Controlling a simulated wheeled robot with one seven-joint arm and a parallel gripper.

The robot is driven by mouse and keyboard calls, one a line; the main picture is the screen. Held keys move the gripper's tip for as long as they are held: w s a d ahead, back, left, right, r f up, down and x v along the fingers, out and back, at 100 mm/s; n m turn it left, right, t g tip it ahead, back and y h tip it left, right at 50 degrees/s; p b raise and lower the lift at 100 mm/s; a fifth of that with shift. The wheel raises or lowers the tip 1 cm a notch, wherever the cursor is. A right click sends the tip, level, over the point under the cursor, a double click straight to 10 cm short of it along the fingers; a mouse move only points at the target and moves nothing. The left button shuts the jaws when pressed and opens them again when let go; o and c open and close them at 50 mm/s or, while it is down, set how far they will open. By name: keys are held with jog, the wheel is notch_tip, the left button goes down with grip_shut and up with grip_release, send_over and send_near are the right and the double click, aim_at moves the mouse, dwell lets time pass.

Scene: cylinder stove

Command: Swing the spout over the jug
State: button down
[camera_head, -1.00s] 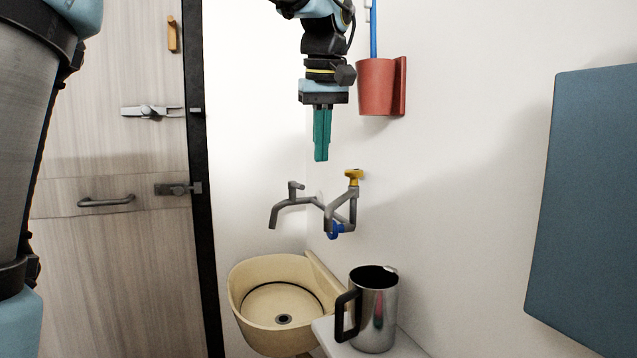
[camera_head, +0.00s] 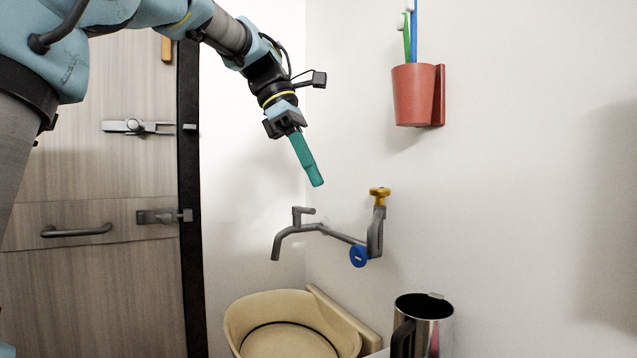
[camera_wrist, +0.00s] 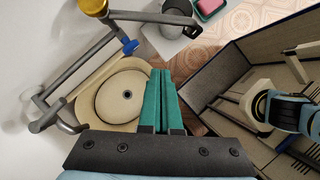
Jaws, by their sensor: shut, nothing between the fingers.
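The grey spout (camera_head: 281,240) is part of a wall tap and points down over the left side of the beige basin (camera_head: 232,322). A yellow knob (camera_head: 380,192) and a blue knob (camera_head: 358,256) sit on the tap's right part. The metal jug (camera_head: 432,309) with a black handle stands right of the basin, apart from the spout; its lower part is cut off by the frame. My gripper (camera_head: 317,184), with green fingers, is shut and empty, tilted above the tap. In the wrist view, its fingers (camera_wrist: 163,72) show over the basin, right of the tap pipes.
A red cup (camera_head: 414,96) with brushes hangs on the wall at upper right. A wooden door (camera_head: 90,290) with a handle and latches is at left. The wrist view shows a dark-edged box-like structure (camera_wrist: 215,75) at right. The wall between cup and tap is clear.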

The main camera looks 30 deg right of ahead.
aim_at(374, 218)
jog(key=s+d+f, duration=0.5)
jog(key=f, duration=0.1)
jog(key=shift+s+f, duration=0.2)
jog(key=shift+s, duration=0.05)
jog(key=shift+s+d+n+t+p, duration=0.15)
jog(key=shift+s+d+n+p, duration=0.35)
jog(key=shift+p, duration=0.3)
jog(key=shift+s+d+n+t+p, duration=0.15)
jog(key=shift+s+d+n+p, duration=0.1)
jog(key=shift+s+p, duration=0.45)
jog(key=shift+w, duration=0.1)
